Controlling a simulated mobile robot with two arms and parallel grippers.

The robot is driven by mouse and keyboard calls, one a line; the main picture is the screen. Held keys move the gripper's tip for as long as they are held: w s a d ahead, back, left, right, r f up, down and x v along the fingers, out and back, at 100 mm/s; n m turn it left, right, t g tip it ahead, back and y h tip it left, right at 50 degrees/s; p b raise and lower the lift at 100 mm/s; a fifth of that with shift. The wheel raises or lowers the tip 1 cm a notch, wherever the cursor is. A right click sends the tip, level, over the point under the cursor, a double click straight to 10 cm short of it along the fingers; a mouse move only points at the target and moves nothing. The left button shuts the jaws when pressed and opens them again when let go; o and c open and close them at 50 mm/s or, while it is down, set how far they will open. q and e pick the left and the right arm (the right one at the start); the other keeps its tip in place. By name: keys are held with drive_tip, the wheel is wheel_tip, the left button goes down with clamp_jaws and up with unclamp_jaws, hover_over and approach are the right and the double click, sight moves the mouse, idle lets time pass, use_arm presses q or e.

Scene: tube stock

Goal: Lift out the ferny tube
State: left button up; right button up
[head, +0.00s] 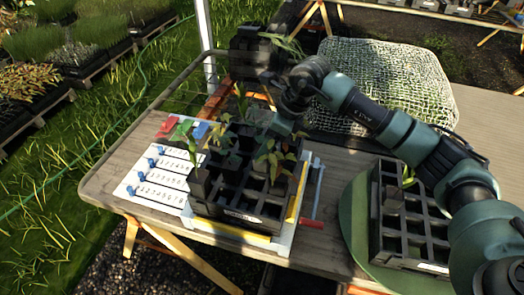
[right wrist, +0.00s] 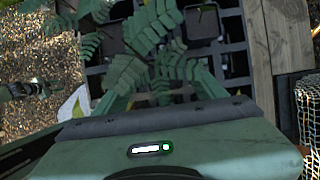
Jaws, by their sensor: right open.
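The black tube crate (head: 240,208) stands on the wooden table with several leafy plants in its cells. My right gripper (head: 280,135) is over the crate's back right part, pointing down. In the right wrist view its two green fingers (right wrist: 160,92) are apart. A plant with ferny, toothed leaves (right wrist: 155,25) shows close up at and beyond the fingers, covering part of them. Its tube is hidden, and I cannot tell whether the leaves touch the fingers. In the head view I cannot single out this plant for sure.
A second black crate (head: 388,245) stands on a round green mat (head: 352,222) at the right. A white numbered board (head: 150,188) lies left of the main crate. A netted bale (head: 385,85) is behind my arm. A dark container (head: 250,55) with leaves stands at the back.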

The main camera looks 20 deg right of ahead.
sight(262, 164)
drive_tip(key=shift+w+d, duration=0.15)
drive_tip(key=shift+w, duration=0.05)
drive_tip(key=shift+w+f, duration=0.1)
drive_tip(key=shift+f, duration=0.05)
drive_tip(key=shift+p+x, duration=0.45)
drive_tip(key=shift+x, duration=0.4)
drive_tip(key=shift+a+f, duration=0.25)
drive_tip(key=shift+f, duration=0.05)
drive_tip(key=p+x, duration=0.1)
drive_tip(key=x, duration=0.1)
drive_tip(key=p+x, duration=0.1)
drive_tip(key=x, duration=0.1)
drive_tip(key=shift+d+f, duration=0.1)
drive_tip(key=shift+f, duration=0.4)
use_arm(q)
drive_tip(key=r, duration=0.3)
drive_tip(key=shift+s+r, duration=0.1)
drive_tip(key=shift+s, duration=0.25)
use_arm(e)
clamp_jaws()
